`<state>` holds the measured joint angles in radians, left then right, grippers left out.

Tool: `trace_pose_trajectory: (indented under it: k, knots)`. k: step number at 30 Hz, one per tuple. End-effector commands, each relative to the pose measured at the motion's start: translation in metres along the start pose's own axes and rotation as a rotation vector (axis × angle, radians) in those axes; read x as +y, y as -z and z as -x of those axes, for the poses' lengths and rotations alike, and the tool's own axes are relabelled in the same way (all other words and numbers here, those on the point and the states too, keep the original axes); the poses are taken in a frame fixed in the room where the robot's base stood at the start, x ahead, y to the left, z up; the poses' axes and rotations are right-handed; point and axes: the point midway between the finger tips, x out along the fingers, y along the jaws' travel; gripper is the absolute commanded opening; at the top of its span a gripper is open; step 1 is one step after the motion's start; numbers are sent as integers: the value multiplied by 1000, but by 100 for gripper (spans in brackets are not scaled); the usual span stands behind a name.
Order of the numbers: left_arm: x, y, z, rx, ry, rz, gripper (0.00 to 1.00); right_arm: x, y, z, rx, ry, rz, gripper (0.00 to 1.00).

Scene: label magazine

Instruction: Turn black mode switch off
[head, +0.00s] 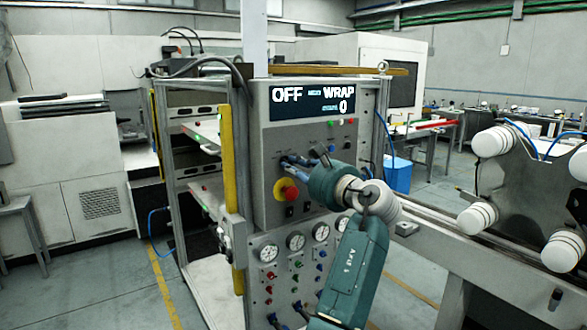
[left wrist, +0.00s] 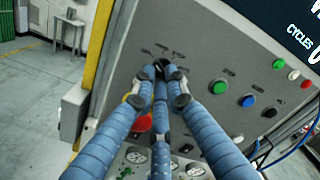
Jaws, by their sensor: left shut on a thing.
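The control panel (head: 262,150) stands upright, with a display (head: 311,100) above it reading OFF, WRAP and 0. My left gripper (head: 287,162) reaches the upper left of the panel. In the left wrist view its blue padded fingers (left wrist: 162,75) come together on the black mode switch (left wrist: 170,71). They are shut on the switch, which shows only in part between the fingertips. The switch's exact angle is hidden by the fingers. My right gripper is not in view.
A red emergency button (head: 290,193) on a yellow base sits just below the gripper. Green (left wrist: 219,87), blue (left wrist: 247,101) and red buttons lie to the right. Pressure gauges (head: 268,253) are lower down. A yellow post (head: 229,160) edges the panel's left.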

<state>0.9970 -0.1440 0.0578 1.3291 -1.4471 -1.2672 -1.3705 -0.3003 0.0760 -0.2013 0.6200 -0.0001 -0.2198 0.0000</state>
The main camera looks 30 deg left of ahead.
Motion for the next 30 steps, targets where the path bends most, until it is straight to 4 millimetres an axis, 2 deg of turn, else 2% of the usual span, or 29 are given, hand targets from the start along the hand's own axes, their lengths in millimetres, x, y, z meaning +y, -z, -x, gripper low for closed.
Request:
trace_pose_trajectory:
  k: [10,27,28,30]
  knots:
    - [-1,0,0,-1,3,165,0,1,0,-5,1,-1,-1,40]
    - [-2,-1,0,-1,4,200,0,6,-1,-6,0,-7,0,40]
    - [-2,-1,0,-1,4,200,14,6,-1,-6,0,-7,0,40]
    - [-2,-1,0,-1,4,200,28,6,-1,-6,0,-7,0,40]
